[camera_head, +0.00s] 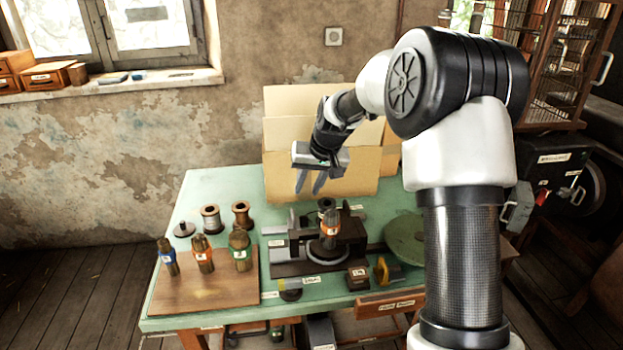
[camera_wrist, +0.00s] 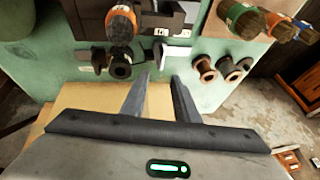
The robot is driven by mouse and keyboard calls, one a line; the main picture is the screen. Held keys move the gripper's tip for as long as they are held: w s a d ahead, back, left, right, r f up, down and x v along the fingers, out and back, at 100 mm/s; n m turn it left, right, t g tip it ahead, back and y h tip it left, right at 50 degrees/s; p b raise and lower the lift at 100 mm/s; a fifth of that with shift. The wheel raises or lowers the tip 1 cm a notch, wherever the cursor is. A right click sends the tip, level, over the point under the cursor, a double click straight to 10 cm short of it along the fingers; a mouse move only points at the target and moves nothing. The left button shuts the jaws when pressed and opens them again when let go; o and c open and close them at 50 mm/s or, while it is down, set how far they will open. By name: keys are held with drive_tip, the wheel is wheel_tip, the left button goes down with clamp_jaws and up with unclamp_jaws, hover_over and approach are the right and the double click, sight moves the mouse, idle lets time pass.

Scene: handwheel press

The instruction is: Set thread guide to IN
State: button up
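A dark press-like machine (camera_head: 290,266) stands on the green table, with a bottle-shaped piece with an orange band (camera_head: 330,226) upright on its round plate. The orange-banded piece also shows at the top left of the wrist view (camera_wrist: 121,22). Small white labels sit around the machine, too small to read. I cannot tell which part is the thread guide or how it is set. My gripper (camera_head: 308,190) hangs above the table's back part, behind the machine, fingers down. In the wrist view my gripper's fingers (camera_wrist: 160,80) are apart with nothing between them.
A cardboard box (camera_head: 290,140) stands behind my gripper. A wooden board (camera_head: 205,293) with several banded bottle-shaped pieces is at the left. Spools (camera_head: 210,218) stand behind it. A green disc (camera_head: 404,238) lies right of the machine. A yellow-and-black object (camera_head: 388,270) sits near the front edge.

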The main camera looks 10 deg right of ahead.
drive_tip(key=shift+v, duration=1.9)
drive_tip(key=s+r+h+p, duration=0.1)
drive_tip(key=s+r+p, duration=0.1)
drive_tip(key=s+r, duration=0.65)
drive_tip(key=s+r+h+p, duration=0.1)
drive_tip(key=s+r, duration=0.4)
drive_tip(key=s, duration=0.6)
drive_tip(key=s+d+t+p, duration=0.1)
drive_tip(key=s+d+p, duration=0.1)
drive_tip(key=s, duration=1.5)
drive_tip(key=shift+s+d+r, duration=0.15)
drive_tip(key=shift+d+r, duration=0.05)
drive_tip(key=shift+r, duration=0.25)
drive_tip(key=shift+c, duration=0.3)
